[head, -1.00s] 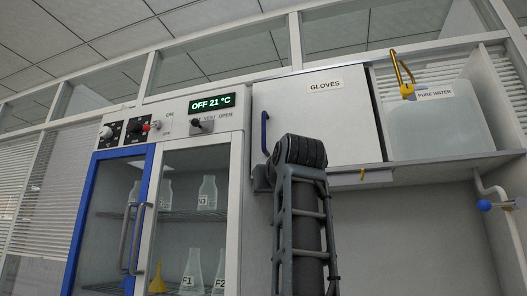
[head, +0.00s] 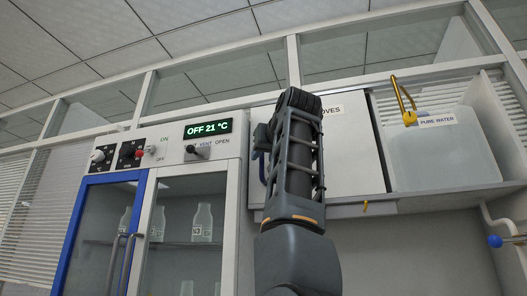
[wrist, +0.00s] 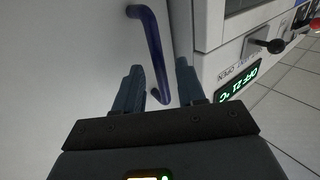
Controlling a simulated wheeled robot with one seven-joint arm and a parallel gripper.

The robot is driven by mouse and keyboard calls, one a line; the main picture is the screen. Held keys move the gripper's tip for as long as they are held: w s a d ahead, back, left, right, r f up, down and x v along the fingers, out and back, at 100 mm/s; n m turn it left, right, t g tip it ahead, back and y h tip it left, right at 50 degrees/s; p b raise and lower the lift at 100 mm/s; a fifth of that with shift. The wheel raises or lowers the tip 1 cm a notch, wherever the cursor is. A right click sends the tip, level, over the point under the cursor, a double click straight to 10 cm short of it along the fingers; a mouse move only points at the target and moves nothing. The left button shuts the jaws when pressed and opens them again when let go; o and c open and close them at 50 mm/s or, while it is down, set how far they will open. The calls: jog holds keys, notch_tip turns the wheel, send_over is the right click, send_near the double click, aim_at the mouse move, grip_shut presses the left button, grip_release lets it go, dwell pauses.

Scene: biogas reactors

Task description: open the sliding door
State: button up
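A white cabinet door (head: 350,155) carries the label GLOVES, partly hidden by my arm in the head view. Its blue bar handle (head: 262,168) is at the left edge, mostly covered by my gripper (head: 262,140). In the wrist view the blue handle (wrist: 152,50) stands out from the white door (wrist: 80,60). My gripper (wrist: 160,66) is open, one finger on each side of the handle's line. I cannot tell whether either finger touches it. A glass-fronted cabinet with a blue-framed door (head: 75,235) and a grey handle (head: 118,262) stands at left.
A control panel (head: 160,146) with knobs and a display reading OFF 21 °C (head: 208,129) is close left of the handle. A PURE WATER tank (head: 445,155) with a yellow tap (head: 408,117) is at right. Flasks (head: 203,222) stand behind glass.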

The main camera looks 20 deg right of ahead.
jog(key=shift+w, duration=0.7)
grip_shut()
